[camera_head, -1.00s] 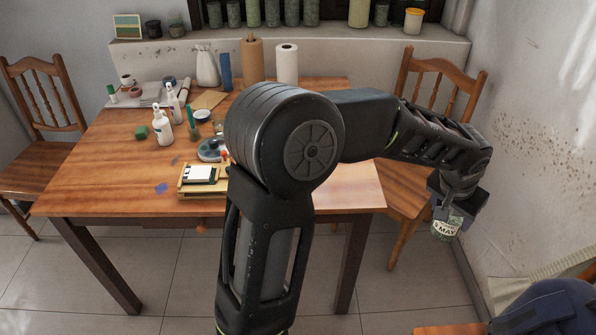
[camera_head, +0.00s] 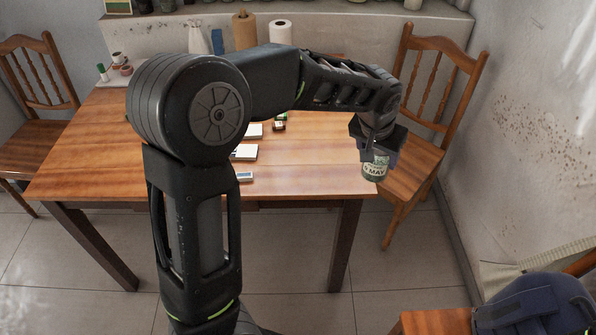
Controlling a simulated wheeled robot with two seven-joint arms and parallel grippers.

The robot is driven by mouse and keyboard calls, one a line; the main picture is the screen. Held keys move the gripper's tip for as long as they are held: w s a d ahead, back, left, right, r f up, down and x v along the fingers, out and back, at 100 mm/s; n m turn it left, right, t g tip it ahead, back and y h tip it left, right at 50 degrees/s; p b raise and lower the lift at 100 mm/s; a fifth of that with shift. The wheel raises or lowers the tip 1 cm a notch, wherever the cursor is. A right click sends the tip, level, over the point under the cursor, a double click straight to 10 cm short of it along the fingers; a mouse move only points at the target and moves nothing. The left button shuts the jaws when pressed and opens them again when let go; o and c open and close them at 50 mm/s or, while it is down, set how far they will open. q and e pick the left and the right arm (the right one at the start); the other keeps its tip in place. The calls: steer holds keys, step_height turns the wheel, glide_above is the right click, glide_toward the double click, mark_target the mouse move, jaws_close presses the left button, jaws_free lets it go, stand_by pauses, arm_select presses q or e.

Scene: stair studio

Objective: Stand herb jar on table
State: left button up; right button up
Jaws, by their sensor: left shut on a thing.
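The herb jar (camera_head: 375,168) is a small glass jar with green contents and a pale label reading "MAY". My left gripper (camera_head: 376,150) is shut on its upper part and holds it upright in the air. The jar appears at the right edge of the wooden table (camera_head: 318,160), in front of the chair there; I cannot tell whether it is over the tabletop. My left arm crosses the middle of the view and hides much of the table. My right gripper is not in view.
The table's right part is clear. Small white items (camera_head: 245,153) lie mid-table, partly behind my arm. Paper rolls (camera_head: 280,36) stand at the back. A wooden chair (camera_head: 420,110) is close on the right; another (camera_head: 45,90) stands left. A dark blue item (camera_head: 535,305) is at lower right.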

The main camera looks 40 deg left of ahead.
arm_select(q)
steer(key=a+f+n+y+b, duration=0.1)
steer(key=a+n+b, duration=0.1)
steer(key=a, duration=0.9)
steer(key=a+f+n+b, duration=0.1)
steer(key=a+n+b, duration=0.1)
steer(key=a, duration=0.9)
steer(key=shift+f+y+b, duration=0.25)
steer(key=shift+y+b, duration=0.15)
steer(key=shift+b, duration=0.45)
steer(key=shift+s, duration=0.1)
steer(key=shift+f, duration=2.55)
steer(key=shift+f, duration=0.1)
step_height(320, 180, down, 5)
steer(key=shift+r, duration=0.2)
steer(key=shift+f, duration=0.1)
